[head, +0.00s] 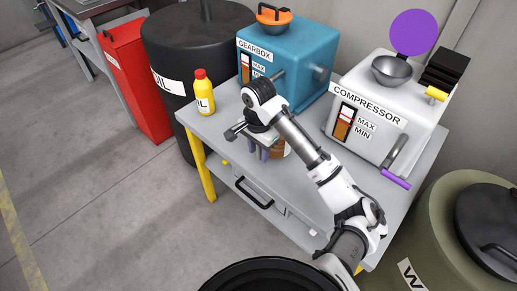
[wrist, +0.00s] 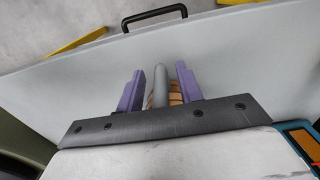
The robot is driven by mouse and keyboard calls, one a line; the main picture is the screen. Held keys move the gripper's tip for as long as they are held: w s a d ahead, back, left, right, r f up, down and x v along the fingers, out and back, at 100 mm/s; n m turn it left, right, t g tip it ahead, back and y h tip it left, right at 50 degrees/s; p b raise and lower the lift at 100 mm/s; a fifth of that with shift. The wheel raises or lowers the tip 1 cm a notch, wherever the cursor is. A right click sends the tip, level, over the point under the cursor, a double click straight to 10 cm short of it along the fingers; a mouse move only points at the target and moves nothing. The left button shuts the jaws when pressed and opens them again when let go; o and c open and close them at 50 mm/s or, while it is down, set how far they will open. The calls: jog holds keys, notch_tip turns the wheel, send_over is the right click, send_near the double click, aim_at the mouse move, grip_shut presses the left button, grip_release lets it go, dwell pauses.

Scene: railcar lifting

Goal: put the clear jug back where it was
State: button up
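The clear jug (head: 281,149) with brown content stands on the grey table (head: 222,133), mostly hidden behind my arm in the head view. My gripper (head: 259,152) points down beside it. In the wrist view my two purple fingers (wrist: 160,90) are apart, with a grey upright bar (wrist: 160,78), seemingly the jug's handle, between them. Gaps show on both sides of the bar. Brown bands of the jug (wrist: 175,92) show behind it.
A yellow bottle with red cap (head: 203,93) stands at the table's left corner. The blue gearbox (head: 300,55) and white compressor (head: 385,105) stand along the back. A black drum (head: 190,45) is left; a green drum (head: 455,220) is right. The front has a drawer handle (head: 253,193).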

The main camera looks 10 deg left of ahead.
notch_tip(320, 180, up, 12)
jog(key=shift+r+p, duration=0.2)
jog(key=shift+p, duration=0.45)
